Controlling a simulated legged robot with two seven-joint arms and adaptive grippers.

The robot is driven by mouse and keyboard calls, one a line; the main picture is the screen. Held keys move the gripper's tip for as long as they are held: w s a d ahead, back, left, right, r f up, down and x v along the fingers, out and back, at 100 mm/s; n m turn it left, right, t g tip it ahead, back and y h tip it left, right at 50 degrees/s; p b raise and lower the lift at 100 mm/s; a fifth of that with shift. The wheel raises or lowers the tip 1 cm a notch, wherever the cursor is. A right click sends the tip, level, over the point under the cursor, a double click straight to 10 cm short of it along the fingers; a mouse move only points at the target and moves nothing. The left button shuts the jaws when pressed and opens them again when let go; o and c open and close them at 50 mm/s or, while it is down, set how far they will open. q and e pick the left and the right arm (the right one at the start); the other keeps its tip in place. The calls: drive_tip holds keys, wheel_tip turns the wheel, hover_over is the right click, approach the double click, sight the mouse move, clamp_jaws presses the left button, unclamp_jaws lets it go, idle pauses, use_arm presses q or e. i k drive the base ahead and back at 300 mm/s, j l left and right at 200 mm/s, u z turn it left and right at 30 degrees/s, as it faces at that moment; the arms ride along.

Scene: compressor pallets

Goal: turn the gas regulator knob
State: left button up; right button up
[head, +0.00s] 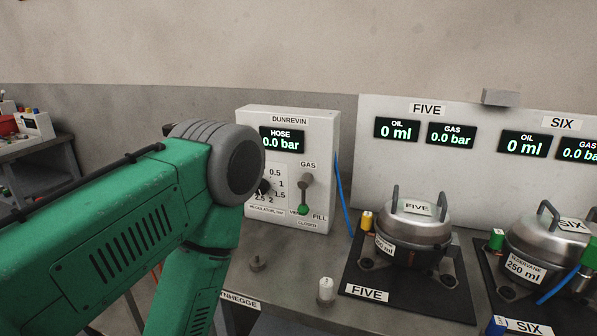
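The Dunrevin gas panel (326,160) is a white box standing at the back of the bench, with a display reading HOSE 0.0 bar. The regulator knob (264,188) is dark and sits at the panel's lower left inside a dial marked 0.5 to 2.5. My green arm, coming in from the left, covers the left part of the dial, so the knob's setting cannot be read. To its right is a GAS lever (305,192) with a green tip, pointing down between the VENT and FILL marks. Neither of my grippers shows.
A blue hose (343,197) hangs at the panel's right side. Compressor FIVE (413,228) and compressor SIX (552,240) sit on dark pallets to the right.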

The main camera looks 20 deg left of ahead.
sight(264, 187)
drive_tip(key=u, duration=1)
